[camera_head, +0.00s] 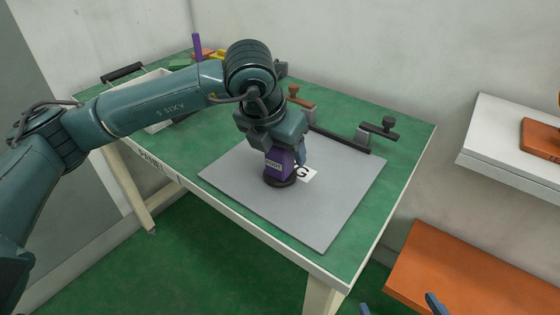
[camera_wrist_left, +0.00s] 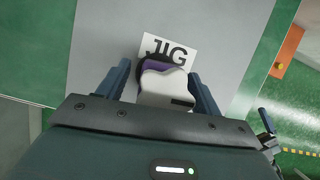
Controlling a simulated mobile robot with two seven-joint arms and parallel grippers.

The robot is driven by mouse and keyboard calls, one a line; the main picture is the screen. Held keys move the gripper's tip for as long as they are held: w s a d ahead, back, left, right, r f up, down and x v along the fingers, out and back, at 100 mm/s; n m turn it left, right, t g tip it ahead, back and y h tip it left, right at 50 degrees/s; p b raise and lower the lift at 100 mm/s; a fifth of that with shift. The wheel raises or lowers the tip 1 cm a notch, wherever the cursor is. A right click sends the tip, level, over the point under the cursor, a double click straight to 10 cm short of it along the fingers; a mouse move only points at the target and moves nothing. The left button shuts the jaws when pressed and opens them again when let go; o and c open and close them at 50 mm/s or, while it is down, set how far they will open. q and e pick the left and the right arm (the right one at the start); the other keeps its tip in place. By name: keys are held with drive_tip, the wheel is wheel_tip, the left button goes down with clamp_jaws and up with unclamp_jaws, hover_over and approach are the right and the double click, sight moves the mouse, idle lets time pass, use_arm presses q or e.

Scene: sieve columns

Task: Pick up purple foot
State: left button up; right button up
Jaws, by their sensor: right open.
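The purple foot (camera_head: 279,163), a tapered block with a dark round base and a small label, stands upright on the grey mat (camera_head: 335,215). My left gripper (camera_head: 285,148) is right over it from above, with a finger on either side. In the left wrist view, the foot's purple part (camera_wrist_left: 157,66) and a pale face lie between the two fingers; I cannot tell whether both touch it. A white card marked JIG (camera_wrist_left: 180,47) lies beside the foot, partly hidden. My right gripper (camera_head: 400,306) is open and empty at the bottom edge, only its fingertips showing.
The green table (camera_head: 408,135) carries a dark rail with clamps (camera_head: 345,138) behind the mat. A white tray (camera_head: 155,122) and a purple upright piece (camera_head: 197,46) are at the back left. A white shelf (camera_head: 510,143) and an orange surface (camera_head: 470,275) are on the right.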

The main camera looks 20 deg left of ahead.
use_arm(q)
drive_tip(key=shift+r, duration=0.1)
drive_tip(key=c, duration=1.2)
